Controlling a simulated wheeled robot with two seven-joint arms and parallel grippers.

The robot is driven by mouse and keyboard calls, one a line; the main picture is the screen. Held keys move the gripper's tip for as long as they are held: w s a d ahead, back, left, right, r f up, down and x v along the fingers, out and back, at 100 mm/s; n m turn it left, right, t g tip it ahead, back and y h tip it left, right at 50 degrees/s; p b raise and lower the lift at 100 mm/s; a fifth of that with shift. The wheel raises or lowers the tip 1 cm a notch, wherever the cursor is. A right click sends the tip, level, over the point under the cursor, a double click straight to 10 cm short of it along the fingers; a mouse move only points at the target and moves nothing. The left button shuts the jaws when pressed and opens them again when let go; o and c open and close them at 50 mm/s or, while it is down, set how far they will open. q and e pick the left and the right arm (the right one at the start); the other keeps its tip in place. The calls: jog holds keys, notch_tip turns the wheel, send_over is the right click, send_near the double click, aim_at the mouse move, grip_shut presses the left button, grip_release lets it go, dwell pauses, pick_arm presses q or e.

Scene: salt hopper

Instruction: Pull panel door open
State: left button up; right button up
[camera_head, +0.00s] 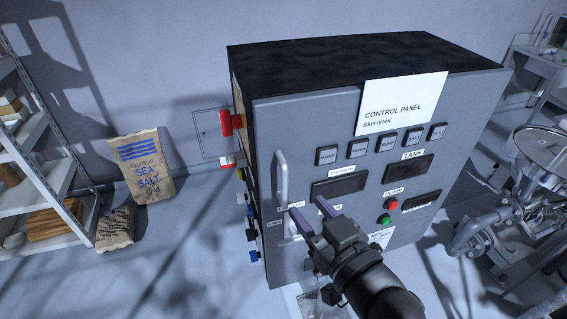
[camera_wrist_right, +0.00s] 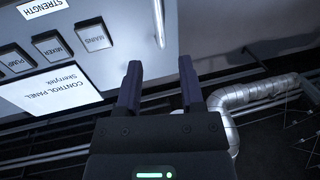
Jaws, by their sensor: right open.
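The grey panel door (camera_head: 300,112) is the front face of the control panel cabinet and looks shut. A vertical silver bar handle (camera_head: 283,178) is on the door's left side. My right gripper (camera_head: 308,208) is open in front of the door, with its two dark fingers near the handle's lower half. In the right wrist view the handle (camera_wrist_right: 160,24) shows ahead of the gap between the open fingers (camera_wrist_right: 159,72), with nothing held between them. Whether a finger touches the handle cannot be told. My left gripper is not in view.
Coloured fittings, including a red one (camera_head: 226,124), stick out from the cabinet's left side. A shelf rack (camera_head: 32,140) and salt sacks (camera_head: 142,168) stand at the left. Metal pipes and a hopper (camera_head: 541,150) stand close at the right. Floor left of the cabinet is clear.

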aim_at(286, 182)
jog(key=p+x, duration=0.1)
jog(key=x, duration=0.7)
jog(key=shift+w+a+f, duration=0.15)
jog(key=shift+w, duration=0.05)
grip_shut()
dwell(0.9)
